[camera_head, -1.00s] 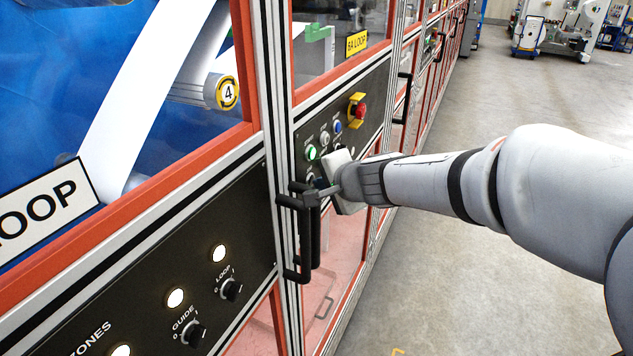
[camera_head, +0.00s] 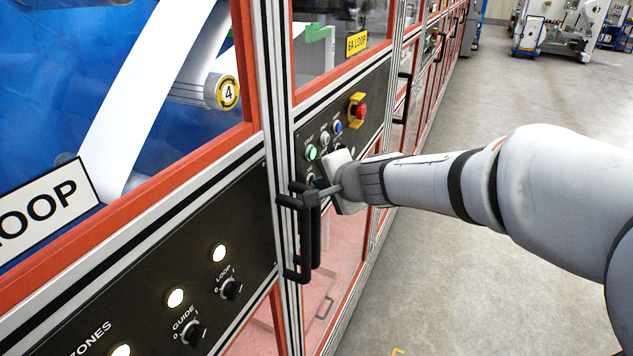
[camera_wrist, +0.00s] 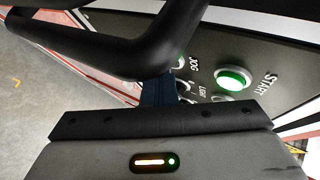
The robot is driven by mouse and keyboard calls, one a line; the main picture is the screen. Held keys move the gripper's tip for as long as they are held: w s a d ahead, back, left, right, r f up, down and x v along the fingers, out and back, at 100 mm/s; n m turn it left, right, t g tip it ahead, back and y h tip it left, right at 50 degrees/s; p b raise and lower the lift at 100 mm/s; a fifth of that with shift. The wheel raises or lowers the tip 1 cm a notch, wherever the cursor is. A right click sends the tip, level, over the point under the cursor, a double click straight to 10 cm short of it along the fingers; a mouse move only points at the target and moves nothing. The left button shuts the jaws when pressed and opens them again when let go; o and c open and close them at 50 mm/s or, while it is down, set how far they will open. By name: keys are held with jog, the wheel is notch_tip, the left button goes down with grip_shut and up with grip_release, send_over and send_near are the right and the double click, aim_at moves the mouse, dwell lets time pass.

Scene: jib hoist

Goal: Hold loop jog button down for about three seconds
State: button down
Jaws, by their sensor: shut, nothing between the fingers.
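My gripper (camera_head: 320,190) is shut and empty, at the lower part of the black control panel (camera_head: 371,98), beside the black door handles. In the wrist view, its dark fingers (camera_wrist: 159,89) point at the panel near the label JOG (camera_wrist: 194,72). The jog button is mostly hidden behind the fingers and a handle bar. I cannot tell whether the fingertips touch or press it. The lit green START button (camera_wrist: 234,78) lies to the right of the fingers; it also shows in the head view (camera_head: 311,152).
Black door handles (camera_head: 304,248) stand out right beside the fingers; one bar (camera_wrist: 110,45) crosses the wrist view close by. A red emergency stop (camera_head: 361,110) on a yellow base sits higher on the panel. The floor (camera_head: 470,270) to the right is clear.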

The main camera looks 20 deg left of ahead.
dwell(0.8)
jog(key=shift+s+d, duration=0.1)
jog(key=shift+d, duration=0.75)
jog(key=d+b, duration=0.1)
jog(key=d, duration=0.4)
jog(key=shift+s+b, duration=0.2)
jog(key=shift+b, duration=0.15)
jog(key=s+d+f+n+g+h, duration=0.1)
jog(key=s+d+f+n+h, duration=0.1)
jog(key=s+d, duration=0.4)
jog(key=s+d+f+n+g+h, duration=0.1)
jog(key=s+d, duration=0.5)
jog(key=d, duration=0.7)
jog(key=s+d+f+n+g+h, duration=0.2)
jog(key=s+d+h, duration=0.4)
jog(key=d, duration=0.4)
notch_tip(320, 180, down, 2)
jog(key=shift+s+d+f+n, duration=0.15)
jog(key=shift+s+f+n, duration=0.1)
jog(key=shift+s+n, duration=0.4)
